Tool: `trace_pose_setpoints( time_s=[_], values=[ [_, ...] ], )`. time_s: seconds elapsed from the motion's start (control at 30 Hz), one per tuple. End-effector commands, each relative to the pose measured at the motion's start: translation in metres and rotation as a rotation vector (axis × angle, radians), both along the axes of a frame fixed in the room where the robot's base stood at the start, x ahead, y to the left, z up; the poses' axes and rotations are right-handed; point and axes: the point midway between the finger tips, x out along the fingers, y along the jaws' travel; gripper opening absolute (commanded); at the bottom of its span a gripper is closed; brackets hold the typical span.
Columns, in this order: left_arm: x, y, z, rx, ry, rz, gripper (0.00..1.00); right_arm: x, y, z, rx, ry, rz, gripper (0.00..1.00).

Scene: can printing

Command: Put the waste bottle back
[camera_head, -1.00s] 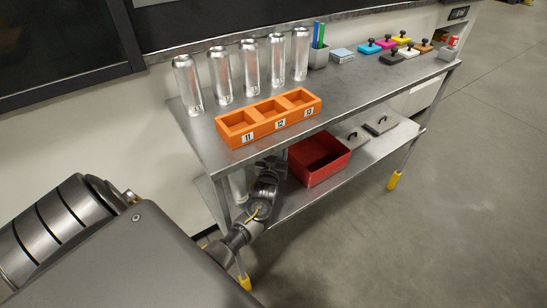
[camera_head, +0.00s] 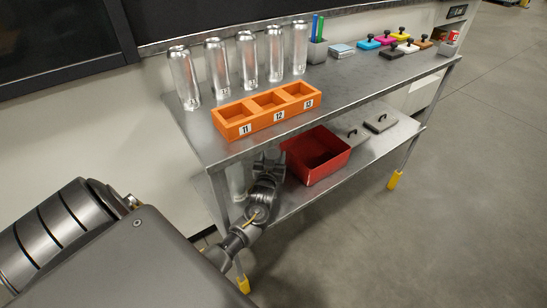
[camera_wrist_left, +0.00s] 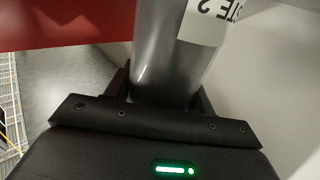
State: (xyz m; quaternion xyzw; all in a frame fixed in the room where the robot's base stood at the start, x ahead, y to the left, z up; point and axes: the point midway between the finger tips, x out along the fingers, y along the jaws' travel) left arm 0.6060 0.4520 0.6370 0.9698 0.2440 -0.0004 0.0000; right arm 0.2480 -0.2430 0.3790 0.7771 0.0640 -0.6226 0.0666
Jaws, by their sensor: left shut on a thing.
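My left gripper (camera_head: 268,165) is under the tabletop, over the lower shelf, left of the red bin. In the left wrist view it is shut on the waste bottle (camera_wrist_left: 165,60), a shiny grey cylinder between the fingers. A white label (camera_wrist_left: 212,18) on the bottle shows part of a word and a 2, upside down. In the head view the held bottle cannot be clearly made out. A pale cylinder (camera_head: 237,183) shows near the left table leg; I cannot tell whether it is the held bottle. My right gripper is not in view.
The red bin (camera_head: 338,165) stands on the lower shelf (camera_head: 295,202), close to the gripper. The tabletop (camera_head: 345,98) holds an orange rack (camera_head: 262,120), several silver cans (camera_head: 218,65) and coloured stamps (camera_head: 384,38).

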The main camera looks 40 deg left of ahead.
Motion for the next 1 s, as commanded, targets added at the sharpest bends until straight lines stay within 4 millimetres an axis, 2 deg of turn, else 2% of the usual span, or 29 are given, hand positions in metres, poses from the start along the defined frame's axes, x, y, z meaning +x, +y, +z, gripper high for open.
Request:
trace_pose_setpoints(
  time_s=[0.17,0.2,0.33,0.73,1.0],
  values=[
    [0.000,0.000,-0.002,0.001,-0.003,0.000,0.10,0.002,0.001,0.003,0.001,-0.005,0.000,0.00],
    [0.000,0.000,-0.003,0.000,0.000,0.000,0.58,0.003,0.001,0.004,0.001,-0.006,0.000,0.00],
    [0.000,0.000,-0.003,0.000,0.000,0.000,0.75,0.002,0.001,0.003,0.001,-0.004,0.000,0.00],
    [-0.002,-0.002,0.000,0.000,0.001,-0.001,0.77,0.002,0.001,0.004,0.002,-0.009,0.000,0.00],
    [-0.050,-0.027,0.000,-0.002,0.002,0.000,0.77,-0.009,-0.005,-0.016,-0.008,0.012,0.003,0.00]
  ],
)
